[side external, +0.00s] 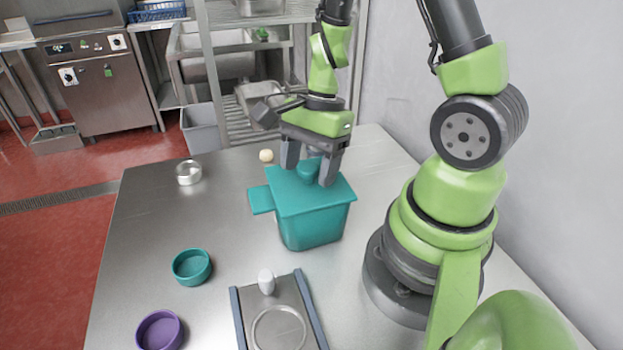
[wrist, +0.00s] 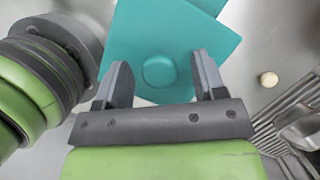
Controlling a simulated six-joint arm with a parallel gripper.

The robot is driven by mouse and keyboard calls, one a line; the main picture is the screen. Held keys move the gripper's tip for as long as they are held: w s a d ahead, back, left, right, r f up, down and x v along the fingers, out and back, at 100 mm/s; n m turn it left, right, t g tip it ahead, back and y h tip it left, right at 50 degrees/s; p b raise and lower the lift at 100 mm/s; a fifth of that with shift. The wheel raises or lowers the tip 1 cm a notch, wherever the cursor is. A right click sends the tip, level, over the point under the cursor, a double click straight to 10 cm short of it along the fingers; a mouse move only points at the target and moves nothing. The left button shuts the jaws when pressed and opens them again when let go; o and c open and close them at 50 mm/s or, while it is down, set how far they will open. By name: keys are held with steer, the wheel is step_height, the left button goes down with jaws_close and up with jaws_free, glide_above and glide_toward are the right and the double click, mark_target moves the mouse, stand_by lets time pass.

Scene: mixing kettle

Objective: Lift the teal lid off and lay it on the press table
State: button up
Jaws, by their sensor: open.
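The teal lid (side external: 325,190) lies flat on the teal kettle (side external: 312,228), which stands upright on the steel table. Its round knob (side external: 308,171) rises from the top. In the wrist view the lid (wrist: 185,40) fills the upper middle, with the knob (wrist: 159,71) just ahead of my fingers. My gripper (side external: 309,175) is open and points down over the lid, its two fingers on either side of the knob. It also shows in the wrist view (wrist: 160,80). The press table (side external: 304,318) is probably the grey plate with blue side rails at the front.
A white egg-shaped piece (side external: 266,281) and a ring (side external: 279,329) are on the railed plate. A teal bowl (side external: 192,267), a purple bowl (side external: 160,331) and a metal cup (side external: 189,172) stand to the left. A pale ball (side external: 266,156) lies behind the kettle. The table's left middle is clear.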

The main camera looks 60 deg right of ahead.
mark_target(303, 171)
steer(key=shift+c, duration=0.5)
steer(key=c, duration=0.9)
steer(key=shift+r, duration=0.35)
steer(key=shift+r, duration=0.1)
steer(key=shift+r, duration=2.05)
